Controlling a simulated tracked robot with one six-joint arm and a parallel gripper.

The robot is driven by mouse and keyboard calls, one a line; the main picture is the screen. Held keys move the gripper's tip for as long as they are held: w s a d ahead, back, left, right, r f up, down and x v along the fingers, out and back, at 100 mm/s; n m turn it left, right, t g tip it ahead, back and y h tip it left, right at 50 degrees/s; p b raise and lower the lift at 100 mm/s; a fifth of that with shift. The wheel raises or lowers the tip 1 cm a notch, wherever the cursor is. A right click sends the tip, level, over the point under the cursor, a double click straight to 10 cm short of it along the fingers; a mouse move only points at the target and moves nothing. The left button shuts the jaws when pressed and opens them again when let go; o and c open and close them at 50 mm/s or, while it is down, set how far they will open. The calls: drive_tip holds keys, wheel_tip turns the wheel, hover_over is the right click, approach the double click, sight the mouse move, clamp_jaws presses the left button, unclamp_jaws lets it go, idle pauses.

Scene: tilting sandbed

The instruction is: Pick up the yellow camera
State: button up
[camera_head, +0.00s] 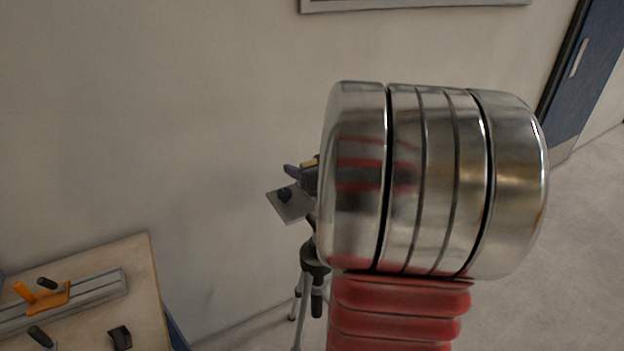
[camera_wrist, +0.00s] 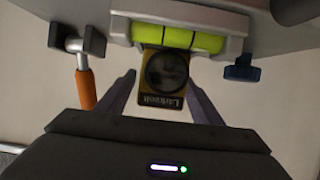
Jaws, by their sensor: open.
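The yellow camera (camera_wrist: 163,101), a small block with a dark round lens and upside-down lettering on its face, shows in the middle of the wrist view. It sits just below a grey holder with a bright green bar (camera_wrist: 178,37). My gripper (camera_wrist: 160,76) is open, with one finger on each side of the camera. A gap shows between each finger and its sides; I see no contact. In the head view my metal arm link hides most of this spot. A small yellowish patch (camera_head: 310,162) shows at its left edge, but I cannot tell what it is.
A black and grey tripod (camera_head: 315,262) stands behind my arm near the wall. An orange handle (camera_wrist: 85,89) and a blue knob (camera_wrist: 241,69) flank the camera. A wooden table (camera_head: 135,262) with a metal rail (camera_head: 95,290) is at lower left. Floor is clear at right.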

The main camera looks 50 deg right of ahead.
drive_tip(key=shift+c, duration=0.5)
drive_tip(key=c, duration=1.4)
